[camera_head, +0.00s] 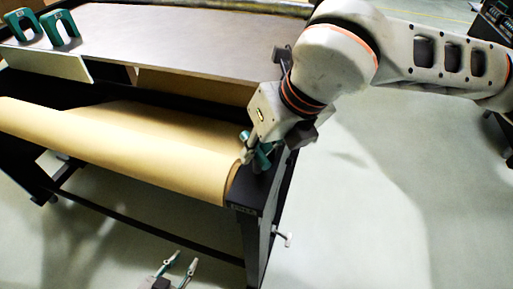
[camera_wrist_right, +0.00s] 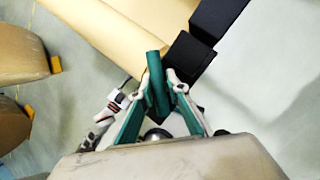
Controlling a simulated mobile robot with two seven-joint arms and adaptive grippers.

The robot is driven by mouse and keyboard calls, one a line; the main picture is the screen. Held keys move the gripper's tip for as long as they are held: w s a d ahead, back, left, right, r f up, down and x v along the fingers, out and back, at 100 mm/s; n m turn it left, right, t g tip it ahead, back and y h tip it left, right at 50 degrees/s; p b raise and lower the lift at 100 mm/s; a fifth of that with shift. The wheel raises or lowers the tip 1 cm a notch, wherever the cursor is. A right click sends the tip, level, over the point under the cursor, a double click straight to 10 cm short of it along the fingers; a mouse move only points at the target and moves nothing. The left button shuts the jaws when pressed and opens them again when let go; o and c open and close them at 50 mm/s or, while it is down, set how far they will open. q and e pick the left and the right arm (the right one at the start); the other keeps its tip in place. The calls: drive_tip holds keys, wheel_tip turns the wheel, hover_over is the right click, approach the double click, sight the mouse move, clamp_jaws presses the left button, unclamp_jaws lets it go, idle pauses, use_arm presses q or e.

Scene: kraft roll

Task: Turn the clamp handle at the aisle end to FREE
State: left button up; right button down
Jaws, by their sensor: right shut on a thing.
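The green clamp handle (camera_wrist_right: 156,80) stands at the right end of the kraft roll, on the black end of the stand. My right gripper (camera_head: 252,152) comes down onto this end from the upper right and is shut on the handle. In the right wrist view the handle shows between the two fingertips of my right gripper (camera_wrist_right: 163,88). Any FREE marking is too small or hidden to read. My left gripper (camera_head: 182,264) is low at the bottom of the head view, its two fingers apart and empty, clear of the stand.
The brown kraft roll (camera_head: 120,145) lies across the black stand, below a grey tabletop (camera_head: 180,35). Two green pieces (camera_head: 60,28) stand at the tabletop's far left. The floor on the right is clear.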

drive_tip(key=shift+s+n, duration=0.1)
drive_tip(key=shift+n, duration=0.4)
drive_tip(key=shift+a+n+g+y, duration=0.1)
drive_tip(key=shift+n+g+y, duration=0.2)
drive_tip(key=shift+n+g, duration=0.45)
drive_tip(key=shift+s+a+n+g+b, duration=0.1)
drive_tip(key=shift+n+g+b, duration=0.4)
drive_tip(key=shift+n, duration=1.55)
drive_tip(key=shift+g, duration=0.25)
drive_tip(key=c, duration=2)
unclamp_jaws()
drive_tip(key=shift+o, duration=0.2)
